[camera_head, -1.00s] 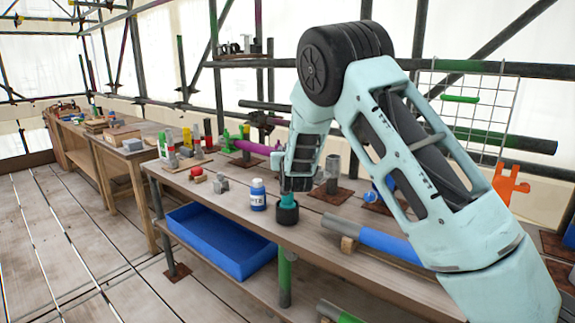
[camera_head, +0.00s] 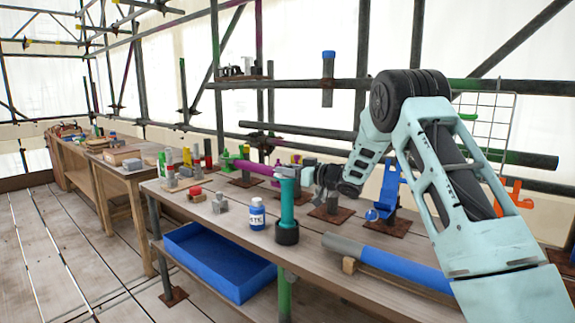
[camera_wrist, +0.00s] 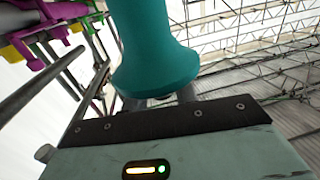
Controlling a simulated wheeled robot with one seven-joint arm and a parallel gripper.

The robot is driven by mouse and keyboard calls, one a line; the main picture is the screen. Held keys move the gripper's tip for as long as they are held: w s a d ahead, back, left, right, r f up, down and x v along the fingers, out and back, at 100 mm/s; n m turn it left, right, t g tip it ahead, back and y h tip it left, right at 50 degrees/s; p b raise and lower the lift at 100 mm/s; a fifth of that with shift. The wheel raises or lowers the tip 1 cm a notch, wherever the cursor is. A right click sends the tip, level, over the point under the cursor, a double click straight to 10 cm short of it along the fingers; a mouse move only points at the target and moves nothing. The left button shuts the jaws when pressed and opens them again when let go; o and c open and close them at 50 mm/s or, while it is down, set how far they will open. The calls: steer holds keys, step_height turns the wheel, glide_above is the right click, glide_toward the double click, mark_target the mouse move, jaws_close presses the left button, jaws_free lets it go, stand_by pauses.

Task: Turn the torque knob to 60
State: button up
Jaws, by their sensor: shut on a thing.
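A teal upright tool (camera_head: 288,205) with a wide black lower end (camera_head: 287,234) stands at the front edge of the workbench in the head view. My gripper (camera_head: 287,176) comes in from the right, nearly level, and is shut on the upper part of the teal tool. In the wrist view the teal body (camera_wrist: 155,60) flares toward the palm and fills the middle; it hides most of the fingers. No scale or number can be read, and I cannot tell which part is the torque knob.
A blue-and-grey tube (camera_head: 400,268) lies to the right. A blue bin (camera_head: 222,262) sits below the workbench (camera_head: 330,285). Pipe fittings and a magenta part (camera_head: 258,169) stand behind.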

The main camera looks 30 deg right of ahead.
steer(key=shift+r+n+g+y+p, duration=0.1)
steer(key=shift+n+g+y+p, duration=0.95)
steer(key=shift+n+g+y, duration=0.75)
steer(key=shift+y, duration=0.5)
steer(key=o, duration=0.9)
steer(key=shift+o, duration=0.2)
steer(key=b+v, duration=0.2)
steer(key=v, duration=1.5)
steer(key=shift+s, duration=0.2)
